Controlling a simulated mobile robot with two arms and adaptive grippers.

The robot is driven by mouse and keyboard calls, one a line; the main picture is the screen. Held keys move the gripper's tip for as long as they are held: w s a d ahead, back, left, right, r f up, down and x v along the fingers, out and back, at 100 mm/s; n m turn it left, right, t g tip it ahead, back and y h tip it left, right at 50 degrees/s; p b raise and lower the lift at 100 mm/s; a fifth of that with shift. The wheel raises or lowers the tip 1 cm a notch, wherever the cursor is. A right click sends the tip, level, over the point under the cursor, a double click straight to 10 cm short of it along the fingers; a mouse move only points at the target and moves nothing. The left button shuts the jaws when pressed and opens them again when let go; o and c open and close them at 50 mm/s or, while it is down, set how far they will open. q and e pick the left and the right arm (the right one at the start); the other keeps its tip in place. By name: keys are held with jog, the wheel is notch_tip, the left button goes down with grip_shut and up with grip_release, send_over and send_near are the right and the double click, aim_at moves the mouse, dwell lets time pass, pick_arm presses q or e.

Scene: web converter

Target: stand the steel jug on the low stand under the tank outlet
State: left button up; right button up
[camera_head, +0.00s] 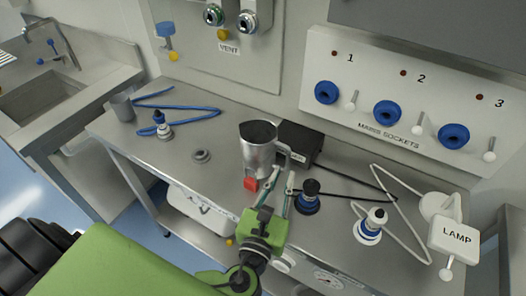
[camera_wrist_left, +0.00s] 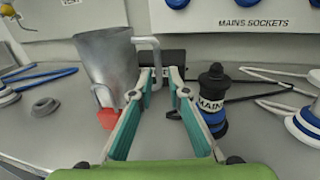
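The steel jug (camera_head: 258,152) stands upright on the steel worktop, with its handle on the right; the left wrist view shows it large (camera_wrist_left: 106,60). A red block-like part (camera_head: 250,184) is low at its front. My left gripper (camera_head: 282,180) is at the jug's handle side. In the left wrist view its green fingers (camera_wrist_left: 160,78) are apart, and the handle (camera_wrist_left: 157,60) shows between their tips. I cannot tell whether they touch it. A low round grey piece (camera_head: 201,156) lies left of the jug; I cannot tell whether it is the stand. No tank outlet is clearly identifiable.
A black box (camera_head: 299,142) stands just behind the jug. A black-and-blue plug (camera_head: 308,195) is close right of my fingers. A white plug (camera_head: 371,222) and the lamp (camera_head: 453,236) with its cable are farther right. A small grey cup (camera_head: 122,107) stands at the left end.

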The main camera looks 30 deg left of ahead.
aim_at(287, 159)
pick_arm(q)
jog(key=shift+w+a, duration=0.1)
jog(key=shift+w, duration=0.8)
jog(key=w, duration=0.1)
jog(key=w+p, duration=0.1)
jog(key=w, duration=0.1)
jog(key=w+a+p, duration=0.1)
jog(key=shift+w+r, duration=0.25)
jog(key=shift+w, duration=0.15)
jog(key=shift+w+f, duration=0.1)
jog(key=shift+w, duration=0.1)
grip_shut()
